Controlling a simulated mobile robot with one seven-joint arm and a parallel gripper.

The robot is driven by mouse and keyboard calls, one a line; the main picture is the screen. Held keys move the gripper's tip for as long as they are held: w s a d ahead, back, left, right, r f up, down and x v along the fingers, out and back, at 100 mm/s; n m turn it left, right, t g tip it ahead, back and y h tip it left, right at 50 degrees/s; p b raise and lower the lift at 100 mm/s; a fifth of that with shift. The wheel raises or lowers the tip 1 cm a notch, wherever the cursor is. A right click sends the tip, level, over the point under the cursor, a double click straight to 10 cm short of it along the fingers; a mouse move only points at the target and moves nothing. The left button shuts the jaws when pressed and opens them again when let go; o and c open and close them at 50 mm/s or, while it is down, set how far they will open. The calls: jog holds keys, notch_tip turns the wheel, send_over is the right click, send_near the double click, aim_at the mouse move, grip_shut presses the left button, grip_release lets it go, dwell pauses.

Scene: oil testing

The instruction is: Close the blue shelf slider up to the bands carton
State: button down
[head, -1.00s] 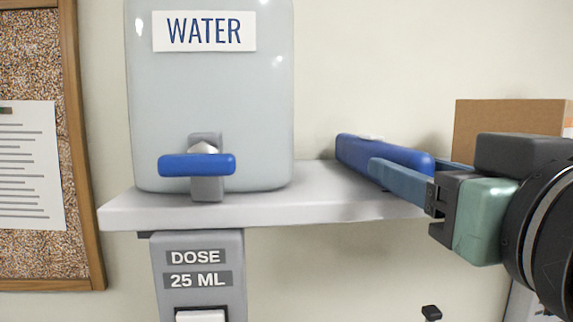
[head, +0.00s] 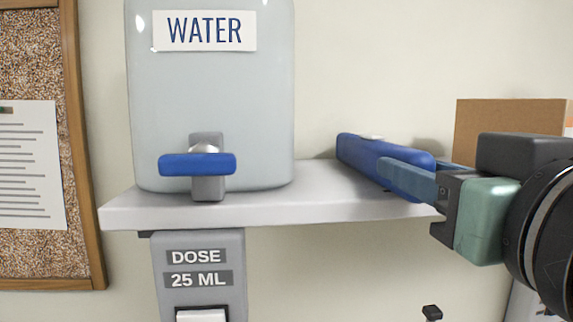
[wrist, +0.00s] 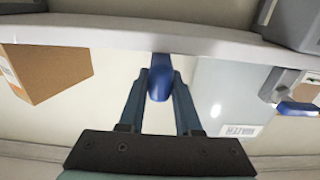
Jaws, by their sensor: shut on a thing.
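The blue slider (head: 362,154) is a long rounded bar at the right part of the white shelf (head: 310,200), with a small pale patch on top. It also shows end-on in the wrist view (wrist: 160,88). My gripper (head: 402,168) reaches in from the right. Its blue-grey fingers are shut on the slider, one on each side, as the wrist view shows. The far finger is mostly hidden behind the slider in the head view. The brown bands carton (head: 508,122) stands further right, partly hidden by my gripper, with a gap between it and the slider; it shows left in the wrist view (wrist: 48,72).
A large water tank (head: 210,100) with a blue-handled tap (head: 197,164) stands on the shelf to the left. A grey dose unit (head: 200,270) is below the shelf. A cork board (head: 30,265) hangs at far left. The shelf between tank and slider is clear.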

dwell(0.6)
jog(key=d, duration=1.2)
jog(key=shift+w+d, duration=0.2)
jog(key=shift+d, duration=0.05)
jog(key=c, duration=0.6)
grip_release()
jog(key=shift+f, duration=0.1)
